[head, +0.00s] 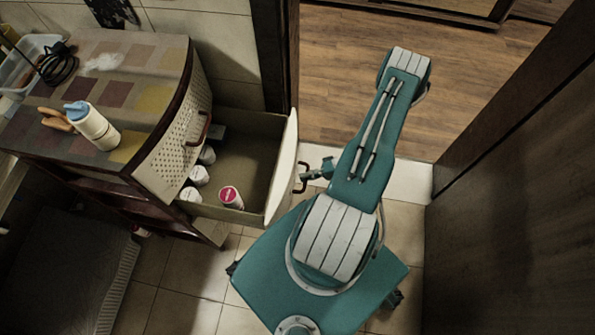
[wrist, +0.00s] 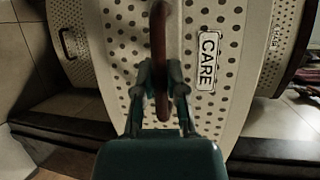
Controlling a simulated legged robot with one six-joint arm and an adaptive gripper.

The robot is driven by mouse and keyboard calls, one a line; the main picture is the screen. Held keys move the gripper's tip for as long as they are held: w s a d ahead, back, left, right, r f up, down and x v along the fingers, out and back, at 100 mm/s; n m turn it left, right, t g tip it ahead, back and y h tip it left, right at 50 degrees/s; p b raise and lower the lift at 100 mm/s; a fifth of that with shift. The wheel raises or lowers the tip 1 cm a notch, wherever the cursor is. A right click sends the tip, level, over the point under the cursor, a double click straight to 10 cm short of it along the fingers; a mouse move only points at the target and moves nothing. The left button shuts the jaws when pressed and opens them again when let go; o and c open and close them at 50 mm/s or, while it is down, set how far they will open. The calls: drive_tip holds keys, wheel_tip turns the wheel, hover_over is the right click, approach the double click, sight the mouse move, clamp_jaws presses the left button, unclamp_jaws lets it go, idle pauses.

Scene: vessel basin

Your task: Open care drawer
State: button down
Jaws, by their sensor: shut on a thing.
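The care drawer (head: 250,160) is pulled well out of the cabinet in the head view. Its inside shows several white containers and one with a red-pink lid (head: 231,197). In the wrist view its dotted white front (wrist: 120,50) carries a "CARE" label (wrist: 208,61). The brown-red handle (wrist: 159,60) crosses the middle of that view, and it shows at the front's right side in the head view (head: 303,178). My gripper (wrist: 161,95) is shut on this handle, one finger on each side; it also shows in the head view (head: 312,175).
The patterned cabinet top (head: 120,60) holds a white bottle with a blue cap (head: 92,124), a dark coiled cable (head: 57,65) and a clear bin (head: 30,55). Another dotted drawer front (head: 178,145) is beside the open drawer. A dark wooden panel (head: 520,200) stands at the right.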

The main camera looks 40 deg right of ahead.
drive_tip(key=shift+s+f, duration=0.1)
drive_tip(key=shift+s, duration=0.05)
drive_tip(key=c, duration=0.7)
unclamp_jaws()
drive_tip(key=shift+d, duration=0.1)
drive_tip(key=v, duration=1.2)
